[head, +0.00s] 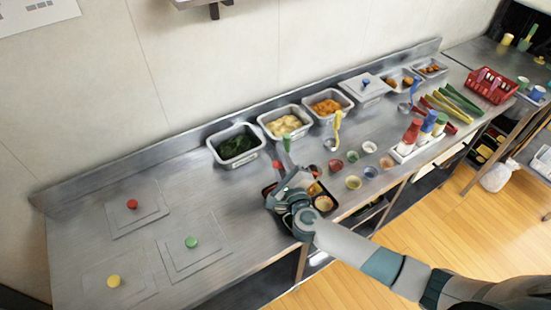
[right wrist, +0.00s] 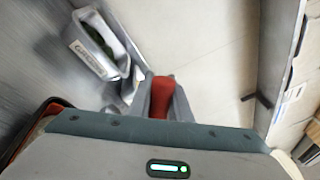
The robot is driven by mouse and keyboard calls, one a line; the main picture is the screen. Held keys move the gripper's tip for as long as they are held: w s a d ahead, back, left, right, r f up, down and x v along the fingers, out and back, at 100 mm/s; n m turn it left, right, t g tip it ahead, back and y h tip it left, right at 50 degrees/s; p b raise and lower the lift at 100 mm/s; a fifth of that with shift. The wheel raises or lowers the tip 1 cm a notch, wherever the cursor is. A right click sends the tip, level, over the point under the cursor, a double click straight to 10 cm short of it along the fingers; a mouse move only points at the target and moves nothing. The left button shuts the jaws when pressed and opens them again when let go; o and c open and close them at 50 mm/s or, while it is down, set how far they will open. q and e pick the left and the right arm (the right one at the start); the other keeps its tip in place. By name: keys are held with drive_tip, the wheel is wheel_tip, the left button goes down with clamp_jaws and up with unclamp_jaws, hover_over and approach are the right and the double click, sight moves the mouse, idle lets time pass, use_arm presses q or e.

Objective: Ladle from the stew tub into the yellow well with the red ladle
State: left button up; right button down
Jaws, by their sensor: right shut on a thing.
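My right gripper (head: 284,181) is over the dark bento tray (head: 333,207) at the front edge of the counter. It is shut on a red handle (right wrist: 163,88), taken as the red ladle, whose tip also shows in the head view (head: 277,164). The ladle's bowl is hidden behind the gripper and arm. A round yellowish well (head: 323,203) shows at the tray's right; the rest of the tray is mostly covered. Tubs of dark greens (head: 238,146), pale chunks (head: 285,124) and orange pieces (head: 326,106) stand behind; I cannot tell which is the stew tub. My left gripper is out of view.
A green handle (head: 287,144) stands close behind my gripper. A yellow-handled ladle (head: 338,125) and small bowls (head: 353,182) lie to the right. A bottle rack (head: 417,143) stands further right. Flat plates with red, green and yellow knobs (head: 192,243) lie on the left.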

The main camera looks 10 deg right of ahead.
drive_tip(key=w+d+r+m+p, duration=0.1)
drive_tip(key=d+r+m, duration=0.8)
drive_tip(key=d+m, duration=0.1)
drive_tip(key=shift+d+r+m, duration=0.2)
drive_tip(key=shift+d+m, duration=0.2)
drive_tip(key=shift+d, duration=0.2)
drive_tip(key=shift+f, duration=0.1)
